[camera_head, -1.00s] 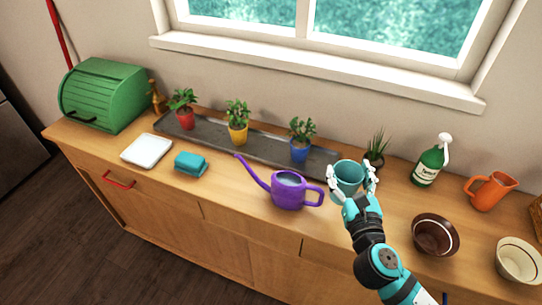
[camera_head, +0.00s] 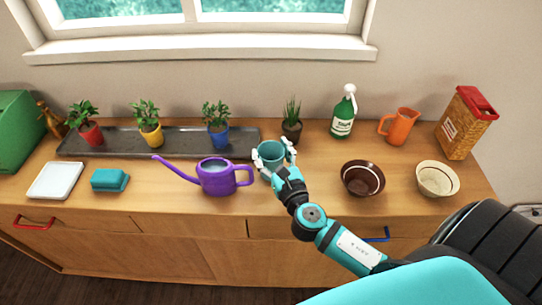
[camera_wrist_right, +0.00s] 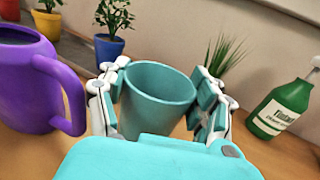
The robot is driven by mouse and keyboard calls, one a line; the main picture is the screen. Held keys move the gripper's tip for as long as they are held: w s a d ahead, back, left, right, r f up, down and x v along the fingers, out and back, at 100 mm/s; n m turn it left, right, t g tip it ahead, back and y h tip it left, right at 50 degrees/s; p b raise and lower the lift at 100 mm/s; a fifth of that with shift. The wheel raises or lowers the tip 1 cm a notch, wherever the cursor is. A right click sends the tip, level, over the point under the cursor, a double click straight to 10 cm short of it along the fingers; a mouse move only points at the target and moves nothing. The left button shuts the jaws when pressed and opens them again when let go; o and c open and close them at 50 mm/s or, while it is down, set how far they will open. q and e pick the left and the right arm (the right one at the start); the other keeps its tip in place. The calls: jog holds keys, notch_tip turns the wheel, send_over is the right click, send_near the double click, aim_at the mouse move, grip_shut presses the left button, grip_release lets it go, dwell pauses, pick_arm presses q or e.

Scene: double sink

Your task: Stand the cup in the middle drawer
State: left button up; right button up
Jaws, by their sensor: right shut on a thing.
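The cup (camera_wrist_right: 158,97) also shows between the fingers (camera_wrist_right: 160,100) in the right wrist view, open end up. I cannot tell whether its base touches the counter. The middle drawer front (camera_head: 190,228) is in the counter's front, between the red-handled drawer (camera_head: 34,222) and the blue-handled drawer (camera_head: 378,235). It looks closed; no handle shows on it. My left gripper is not in view.
The purple watering can (camera_head: 217,177) is close left of the cup. A spiky plant (camera_head: 291,125) is close behind. A brown bowl (camera_head: 362,178) and a cream bowl (camera_head: 437,180) are to the right. A tray (camera_head: 100,141) with potted plants lies left. A green spray bottle (camera_head: 343,115) stands behind.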

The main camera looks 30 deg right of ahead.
jog(key=shift+f, duration=0.3)
jog(key=shift+f, duration=0.15)
jog(key=o, duration=0.9)
